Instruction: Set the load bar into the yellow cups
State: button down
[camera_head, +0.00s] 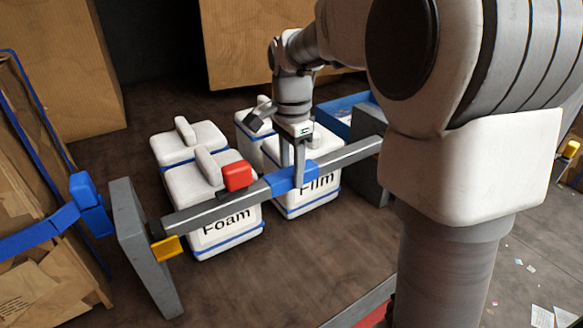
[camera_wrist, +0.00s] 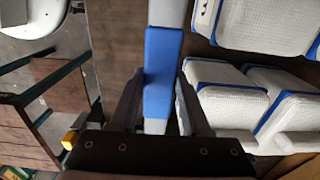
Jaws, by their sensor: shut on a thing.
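The load bar (camera_head: 345,158) is a long grey beam with a blue middle section (camera_head: 291,179) and a red block (camera_head: 238,176) on top, left of the middle. My gripper (camera_head: 299,183) is shut on the blue section, which also shows between the fingers in the wrist view (camera_wrist: 160,85). One yellow cup (camera_head: 166,248) is on the left grey post (camera_head: 138,245), just below the bar's left end; I cannot tell whether they touch. The bar's right end is by the right grey post (camera_head: 368,182); no cup shows there, and my arm hides part of that area.
White boxes labelled Foam (camera_head: 228,222) and Film (camera_head: 318,188) stand below and behind the bar, with more white boxes behind. A blue bin (camera_head: 335,112) is behind the right post. A blue strap (camera_head: 40,235) and cardboard are at left. A yellow part (camera_head: 571,149) shows far right.

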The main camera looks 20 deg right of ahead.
aim_at(292, 170)
jog(key=shift+f+b, duration=0.35)
jog(key=shift+f, duration=0.1)
jog(key=shift+c, duration=2.2)
grip_release()
jog(key=shift+o, duration=0.8)
jog(key=shift+s+f, duration=0.1)
jog(key=shift+f, duration=0.05)
notch_tip(292, 170, up, 17)
jog(key=p, duration=0.2)
jog(key=s+f+n+t, duration=0.2)
jog(key=s+f+n, duration=0.3)
jog(key=s, duration=0.5)
jog(key=s+f+n+t, duration=0.3)
jog(key=s+f+n, duration=0.3)
jog(key=s+n, duration=0.3)
jog(key=shift+s+t, duration=0.3)
jog(key=shift+s, duration=0.35)
